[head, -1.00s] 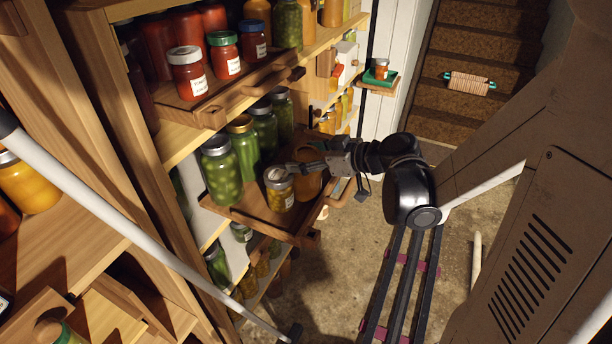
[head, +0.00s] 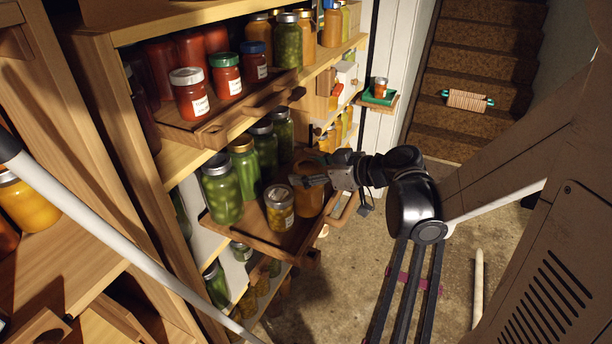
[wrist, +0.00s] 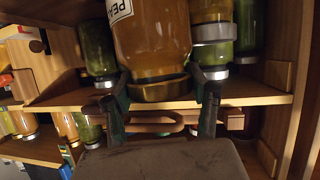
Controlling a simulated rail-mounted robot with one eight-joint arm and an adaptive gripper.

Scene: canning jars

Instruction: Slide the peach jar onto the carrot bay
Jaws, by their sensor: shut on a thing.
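The peach jar, amber with a gold lid and a label whose visible letters are "PEA" (wrist: 150,45), sits between the fingers of my gripper (wrist: 163,90). In the head view the amber jar (head: 309,201) stands on the pulled-out middle board (head: 250,235), partly hidden by my gripper (head: 312,180). My gripper is shut on this jar near its lid. A small jar of yellow pieces (head: 279,212) with a pale lid stands just left of it. I cannot tell which place is the carrot bay.
Several green jars (head: 222,193) stand left and behind on the same board. The upper board (head: 205,130) holds red jars (head: 190,97). The floor (head: 340,290) in front is open.

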